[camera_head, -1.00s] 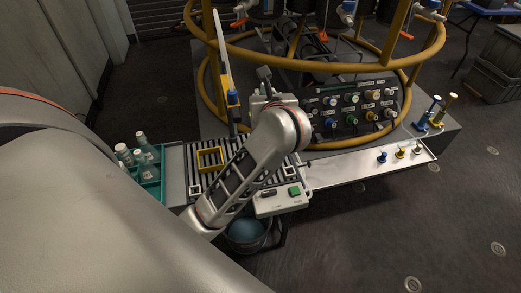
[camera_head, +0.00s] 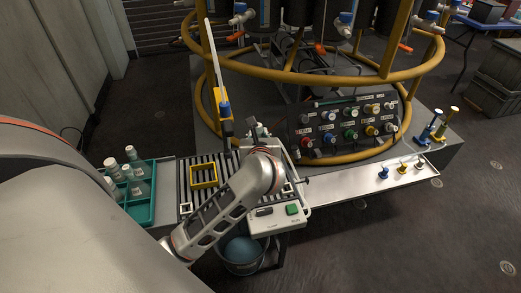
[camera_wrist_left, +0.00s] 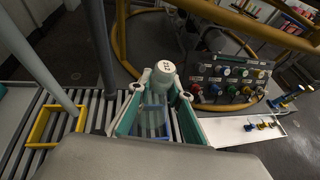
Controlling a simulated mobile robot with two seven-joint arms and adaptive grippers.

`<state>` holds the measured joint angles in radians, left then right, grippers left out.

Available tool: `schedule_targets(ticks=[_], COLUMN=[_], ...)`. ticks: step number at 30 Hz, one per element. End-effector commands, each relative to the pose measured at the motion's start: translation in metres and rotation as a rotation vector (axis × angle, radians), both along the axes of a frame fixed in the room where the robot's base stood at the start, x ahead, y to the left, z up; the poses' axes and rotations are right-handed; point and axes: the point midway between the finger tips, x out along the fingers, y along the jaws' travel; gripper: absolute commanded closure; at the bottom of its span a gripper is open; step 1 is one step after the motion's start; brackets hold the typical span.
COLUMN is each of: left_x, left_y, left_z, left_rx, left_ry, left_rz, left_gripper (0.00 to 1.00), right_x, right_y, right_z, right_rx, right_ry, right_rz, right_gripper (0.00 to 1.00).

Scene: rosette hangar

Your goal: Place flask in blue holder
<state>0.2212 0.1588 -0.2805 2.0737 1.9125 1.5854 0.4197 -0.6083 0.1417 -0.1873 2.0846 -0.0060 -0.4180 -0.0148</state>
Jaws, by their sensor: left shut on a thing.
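My left gripper (camera_wrist_left: 161,93) is shut on a flask with a white cap (camera_wrist_left: 164,71) and a clear body, in the left wrist view. The flask is nearly upright between the teal finger pads. The blue holder (camera_wrist_left: 153,106), a square frame on the slatted bench, shows partly below and behind the flask. I cannot tell whether the flask's base touches it. In the head view my left arm hides most of the gripper, the flask and the blue holder. My right gripper is not in view.
A yellow square frame (camera_head: 203,175) lies on the slatted bench (camera_head: 188,205). A teal rack (camera_head: 143,212) with several bottles stands left. A white control box (camera_head: 274,221) with a green button sits in front. A control panel (camera_head: 345,128) and yellow ring frame (camera_head: 300,76) stand behind.

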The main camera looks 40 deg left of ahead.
Motion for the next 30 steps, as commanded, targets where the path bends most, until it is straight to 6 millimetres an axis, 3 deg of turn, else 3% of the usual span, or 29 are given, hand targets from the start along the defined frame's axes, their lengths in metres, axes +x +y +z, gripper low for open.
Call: schedule_targets(ticks=[4, 12, 19, 27, 28, 30], left_x=[0.000, -0.001, 0.000, 0.000, 0.000, 0.000], left_y=[0.000, 0.000, 0.000, 0.000, 0.000, 0.000], left_z=[-0.011, -0.056, -0.059, -0.064, -0.064, -0.062], left_rx=[0.003, 0.003, 0.001, 0.001, 0.001, 0.001], left_ry=[0.001, 0.005, -0.003, -0.001, -0.001, -0.002], left_rz=[-0.001, -0.001, -0.001, 0.000, 0.000, -0.001], left_gripper=[1.00, 1.00, 1.00, 1.00, 0.78, 0.64], right_x=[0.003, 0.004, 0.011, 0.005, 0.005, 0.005], right_y=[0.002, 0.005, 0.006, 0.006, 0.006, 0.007], right_z=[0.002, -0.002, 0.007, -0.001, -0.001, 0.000], right_rx=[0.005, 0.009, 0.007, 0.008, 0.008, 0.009], right_ry=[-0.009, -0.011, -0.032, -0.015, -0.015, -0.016], right_rz=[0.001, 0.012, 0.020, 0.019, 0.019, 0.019], right_gripper=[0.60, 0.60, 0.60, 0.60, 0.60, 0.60])
